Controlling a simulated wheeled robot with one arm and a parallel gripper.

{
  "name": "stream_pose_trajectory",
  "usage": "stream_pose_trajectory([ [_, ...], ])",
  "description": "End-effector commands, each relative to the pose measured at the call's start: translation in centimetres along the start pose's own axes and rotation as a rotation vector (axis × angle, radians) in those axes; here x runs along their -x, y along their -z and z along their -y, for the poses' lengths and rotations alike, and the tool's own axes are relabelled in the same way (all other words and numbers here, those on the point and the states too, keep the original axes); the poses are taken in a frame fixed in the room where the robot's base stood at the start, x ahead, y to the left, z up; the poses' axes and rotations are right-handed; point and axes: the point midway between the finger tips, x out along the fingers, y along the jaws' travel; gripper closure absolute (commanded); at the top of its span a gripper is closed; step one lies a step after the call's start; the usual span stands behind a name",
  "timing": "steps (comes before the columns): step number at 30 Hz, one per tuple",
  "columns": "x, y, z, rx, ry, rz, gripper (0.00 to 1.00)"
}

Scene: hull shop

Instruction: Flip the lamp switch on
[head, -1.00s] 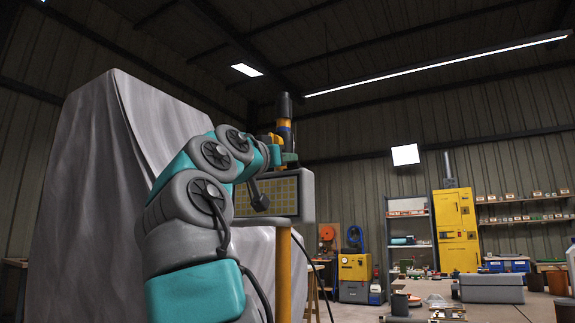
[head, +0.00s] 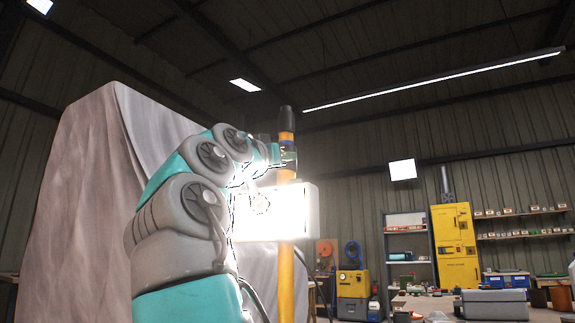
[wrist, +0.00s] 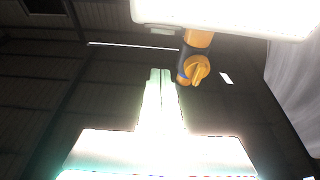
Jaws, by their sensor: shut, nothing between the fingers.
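The lamp (head: 308,212) is a box-shaped panel on a yellow post, and its face glows bright white in the head view. In the wrist view the lamp (wrist: 235,18) is a glaring white panel at the top. The yellow rotary switch (wrist: 196,70) sits on the dark and yellow top of the post, just right of my fingertips in that view. My gripper (wrist: 160,76) is shut and empty, washed out by the light. I cannot tell whether it touches the switch. In the head view my gripper (head: 286,157) is at the post above the lamp, partly hidden by my arm.
A grey draped cover (head: 90,200) stands tall at the left behind my arm. A yellow cabinet (head: 455,245), shelves and a cluttered workbench (head: 420,304) are farther off at the right. The air right of the post is clear.

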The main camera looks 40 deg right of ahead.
Motion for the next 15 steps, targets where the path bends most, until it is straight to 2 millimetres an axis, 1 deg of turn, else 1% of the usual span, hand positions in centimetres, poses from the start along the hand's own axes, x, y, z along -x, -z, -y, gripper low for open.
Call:
stream_pose_trajectory([
  [1, 1.1, -0.6, -0.1, 0.000, -0.001, -0.002, 1.00],
  [5, 3.0, -1.2, -0.1, 0.002, -0.002, 0.001, 1.00],
  [9, 5.6, -1.4, -0.1, 0.002, -0.002, -0.001, 1.00],
  [12, 7.0, -1.5, -0.1, 0.001, -0.002, 0.001, 1.00],
  [15, 7.7, -1.7, -0.1, 0.002, -0.002, 0.004, 1.00],
])
